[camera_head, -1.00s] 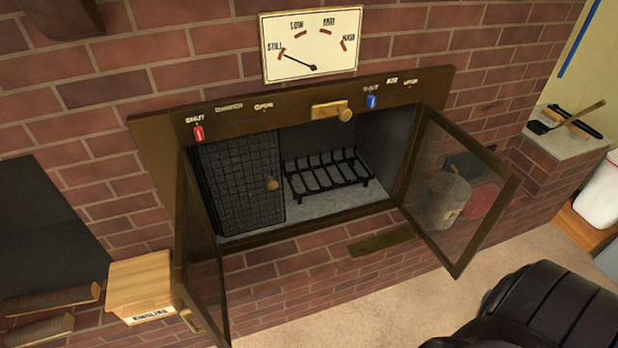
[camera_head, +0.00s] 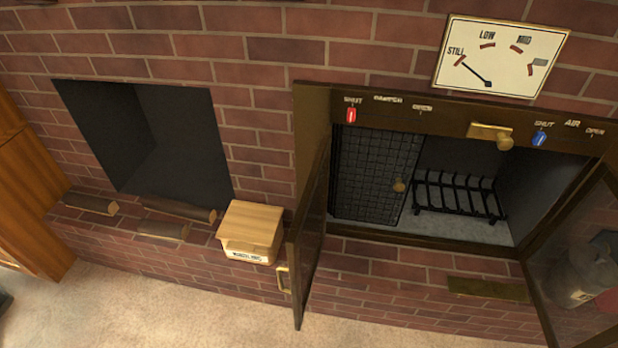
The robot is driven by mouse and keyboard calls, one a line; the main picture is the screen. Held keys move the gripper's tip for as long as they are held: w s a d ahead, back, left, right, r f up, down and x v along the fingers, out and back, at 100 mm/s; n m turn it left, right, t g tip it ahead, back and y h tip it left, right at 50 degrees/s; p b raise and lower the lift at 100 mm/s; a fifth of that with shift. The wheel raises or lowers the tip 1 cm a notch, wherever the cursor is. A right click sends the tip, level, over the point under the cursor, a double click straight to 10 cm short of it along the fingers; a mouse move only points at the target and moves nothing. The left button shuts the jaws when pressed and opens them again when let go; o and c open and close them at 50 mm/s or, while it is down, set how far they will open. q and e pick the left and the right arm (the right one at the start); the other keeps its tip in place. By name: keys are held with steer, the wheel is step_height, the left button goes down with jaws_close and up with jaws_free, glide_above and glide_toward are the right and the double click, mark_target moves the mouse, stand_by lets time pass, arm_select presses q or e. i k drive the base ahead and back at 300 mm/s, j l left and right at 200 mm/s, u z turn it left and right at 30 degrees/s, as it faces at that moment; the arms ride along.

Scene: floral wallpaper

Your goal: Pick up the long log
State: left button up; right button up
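Several logs lie on the brick ledge in front of the dark wall niche at the left of the head view. The longest-looking log (camera_head: 180,208) is dark-barked and lies at the niche's right front edge. A shorter split log (camera_head: 162,230) with a pale face lies just in front of it. Another split log (camera_head: 90,203) lies apart, further left. Neither of my grippers is in view.
A wooden kindling box (camera_head: 250,231) stands just right of the logs. The stove's left glass door (camera_head: 309,240) is open and juts forward. Its right door (camera_head: 585,265) is also open. A wooden cabinet (camera_head: 30,195) stands left. The carpet (camera_head: 150,305) in front is clear.

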mark_target(202, 214)
steer(key=j+z, duration=0.2)
steer(key=z, duration=0.45)
steer(key=j+z, duration=0.4)
steer(key=j, duration=0.55)
steer(key=k+j+z, duration=0.1)
steer(key=j+z, duration=0.25)
steer(key=j, duration=0.55)
